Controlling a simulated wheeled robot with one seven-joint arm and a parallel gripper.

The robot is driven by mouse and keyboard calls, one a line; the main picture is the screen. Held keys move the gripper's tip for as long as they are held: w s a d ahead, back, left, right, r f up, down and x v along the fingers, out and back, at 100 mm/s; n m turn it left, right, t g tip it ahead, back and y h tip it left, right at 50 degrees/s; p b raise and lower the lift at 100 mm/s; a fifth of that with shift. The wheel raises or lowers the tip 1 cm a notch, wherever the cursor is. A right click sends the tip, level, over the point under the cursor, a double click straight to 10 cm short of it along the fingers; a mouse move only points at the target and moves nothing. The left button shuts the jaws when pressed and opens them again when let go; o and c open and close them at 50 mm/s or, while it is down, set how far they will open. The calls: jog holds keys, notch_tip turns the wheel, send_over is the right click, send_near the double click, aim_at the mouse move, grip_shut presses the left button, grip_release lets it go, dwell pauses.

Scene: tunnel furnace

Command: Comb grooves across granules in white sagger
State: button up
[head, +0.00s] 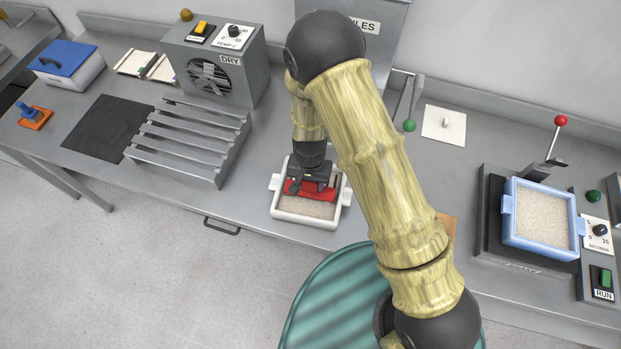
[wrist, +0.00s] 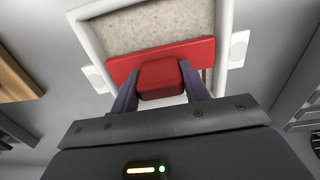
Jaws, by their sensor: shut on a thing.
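The white sagger (head: 306,222) stands on the steel bench in front of me, with pale granules (head: 303,208) in it. My gripper (head: 316,181) is over the sagger's far part, shut on the red comb (head: 322,193). In the wrist view, the comb's red block (wrist: 163,80) sits between the two fingers, and its wide bar spans most of the sagger's inner width. The granules also show in the wrist view (wrist: 165,28), and the part I see looks flat. The comb's teeth are hidden, so I cannot tell whether they touch the granules.
A blue sagger (head: 541,243) with granules sits on a device at the right. A slatted rack (head: 190,138) and a DRY fan unit (head: 212,65) stand at the left. A white plate with a knob (head: 444,125) lies behind right.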

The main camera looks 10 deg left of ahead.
jog(key=shift+s, duration=0.1)
jog(key=shift+s, duration=0.35)
dwell(0.5)
jog(key=shift+s+f, duration=0.15)
jog(key=shift+s, duration=0.5)
jog(key=shift+s, duration=0.15)
jog(key=shift+s, duration=0.45)
jog(key=shift+s+r, duration=0.15)
jog(key=shift+r, duration=0.05)
dwell(0.4)
